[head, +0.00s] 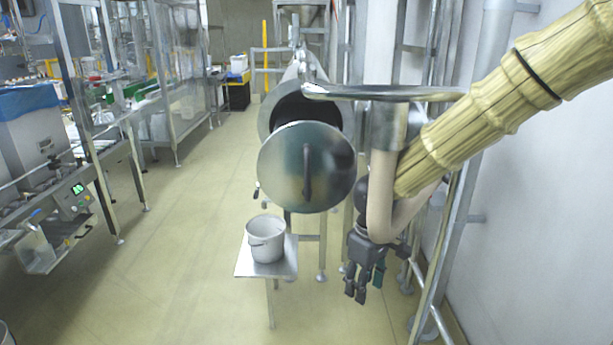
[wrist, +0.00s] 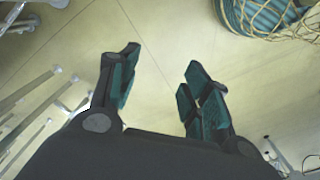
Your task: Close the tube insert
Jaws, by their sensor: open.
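The tube insert shows in the head view as a round metal lid (head: 300,165) with a vertical dark handle (head: 307,173). It stands in front of the dark mouth of a large horizontal metal tube (head: 278,104), with an opening visible above and behind it. I cannot tell how the lid is joined to the tube. My gripper (head: 358,294) is open and empty, pointing down, to the right of the lid and lower than it. In the wrist view my gripper (wrist: 157,92) has its teal-padded fingers spread over bare floor. The lid does not show there.
A white bucket (head: 266,240) stands on a small metal shelf (head: 284,269) below the lid. A metal frame (head: 440,240) and wall are close on the right. Machines and racks line the left. The floor (head: 170,240) between is clear.

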